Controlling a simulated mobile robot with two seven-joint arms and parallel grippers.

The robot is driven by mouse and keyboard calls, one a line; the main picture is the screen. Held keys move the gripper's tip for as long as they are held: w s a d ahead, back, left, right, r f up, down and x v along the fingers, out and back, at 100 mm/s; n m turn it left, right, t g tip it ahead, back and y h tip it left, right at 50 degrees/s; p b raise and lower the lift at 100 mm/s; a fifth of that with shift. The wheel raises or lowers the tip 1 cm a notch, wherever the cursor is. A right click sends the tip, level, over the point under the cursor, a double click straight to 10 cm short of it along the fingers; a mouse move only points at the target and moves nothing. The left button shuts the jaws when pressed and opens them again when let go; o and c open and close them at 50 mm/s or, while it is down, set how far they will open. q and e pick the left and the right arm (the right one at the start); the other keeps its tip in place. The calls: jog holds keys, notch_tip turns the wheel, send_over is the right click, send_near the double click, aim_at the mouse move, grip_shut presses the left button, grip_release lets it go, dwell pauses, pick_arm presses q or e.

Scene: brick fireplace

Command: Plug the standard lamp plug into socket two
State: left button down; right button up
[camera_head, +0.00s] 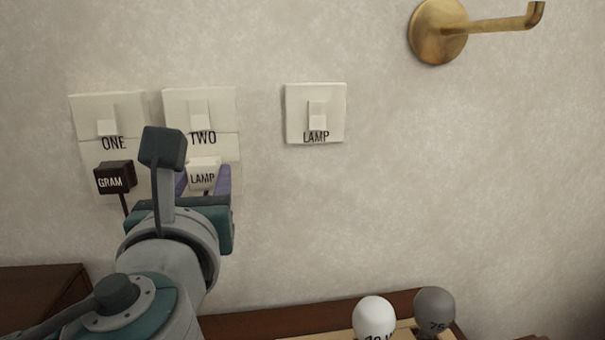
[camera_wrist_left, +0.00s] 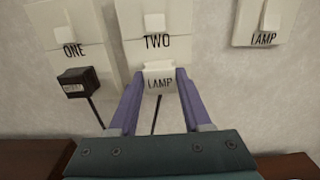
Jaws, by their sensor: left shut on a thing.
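The white plug marked LAMP (camera_head: 203,177) is at the socket marked TWO (camera_head: 201,110), just under its switch. It also shows in the left wrist view (camera_wrist_left: 159,82), between purple fingers, with its cord hanging down. My left gripper (camera_wrist_left: 159,78) is shut on this plug, one finger on each side. In the head view my left gripper (camera_head: 203,180) is partly hidden behind my own wrist. The plug's back and the socket holes are hidden, so I cannot tell how deep the plug sits. My right gripper is not in view.
A dark plug marked GRAM (camera_head: 115,178) is at socket ONE (camera_head: 108,112), close to the left. A LAMP switch (camera_head: 316,114) is to the right. A brass hook (camera_head: 440,30) juts out above. A white bulb (camera_head: 374,318) and a grey bulb (camera_head: 434,308) stand below.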

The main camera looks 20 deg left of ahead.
pick_arm(q)
jog(key=shift+w+a, duration=0.15)
jog(key=shift+w, duration=0.05)
jog(key=shift+c, duration=1.3)
grip_release()
jog(key=p+v, duration=0.1)
jog(key=v, duration=0.9)
jog(key=shift+w, duration=0.1)
